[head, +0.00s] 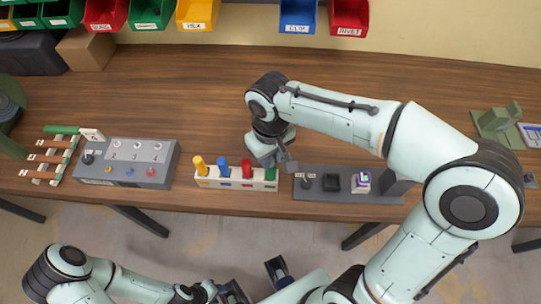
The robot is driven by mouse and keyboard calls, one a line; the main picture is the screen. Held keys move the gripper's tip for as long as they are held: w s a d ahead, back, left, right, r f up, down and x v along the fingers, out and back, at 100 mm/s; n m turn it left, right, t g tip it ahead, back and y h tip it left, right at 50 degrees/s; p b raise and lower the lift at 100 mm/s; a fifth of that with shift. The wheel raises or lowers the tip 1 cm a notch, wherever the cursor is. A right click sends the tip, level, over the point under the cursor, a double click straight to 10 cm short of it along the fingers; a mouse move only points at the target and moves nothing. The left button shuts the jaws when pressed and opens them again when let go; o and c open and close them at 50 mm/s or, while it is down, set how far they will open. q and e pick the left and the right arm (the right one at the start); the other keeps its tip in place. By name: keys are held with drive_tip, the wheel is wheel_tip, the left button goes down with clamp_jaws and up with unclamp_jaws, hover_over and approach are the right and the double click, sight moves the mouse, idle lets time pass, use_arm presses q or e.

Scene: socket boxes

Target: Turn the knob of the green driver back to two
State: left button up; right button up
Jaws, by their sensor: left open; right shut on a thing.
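A white holder (204,184) bears a row of upright coloured pieces: a yellow one, a blue one, a red one and, at its right end, the green driver (270,178). My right gripper (280,166) reaches down from above at this end and is shut on the green driver, hiding most of it. Its knob and the marks on it are too small or hidden to read. My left gripper (256,286) is open and empty, low in the view in front of the table.
A grey box (128,176) with numbered fields stands left of the holder, beside a wooden rack (52,165) with a green-handled tool. A dark grey fixture (330,196) stands close on the right. Coloured bins line the back. The table (190,80) behind the holder is clear.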

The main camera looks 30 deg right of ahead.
use_arm(q)
drive_tip(key=shift+w+r+p, duration=0.25)
drive_tip(key=shift+r+p, duration=0.2)
drive_tip(key=shift+r, duration=0.15)
use_arm(e)
drive_tip(key=n, duration=0.4)
drive_tip(key=n+p, duration=0.1)
drive_tip(key=n, duration=0.2)
drive_tip(key=o, duration=0.4)
drive_tip(key=shift+n, duration=0.3)
drive_tip(key=o, duration=0.9)
use_arm(q)
drive_tip(key=shift+w+r, duration=0.2)
drive_tip(key=shift+r, duration=0.35)
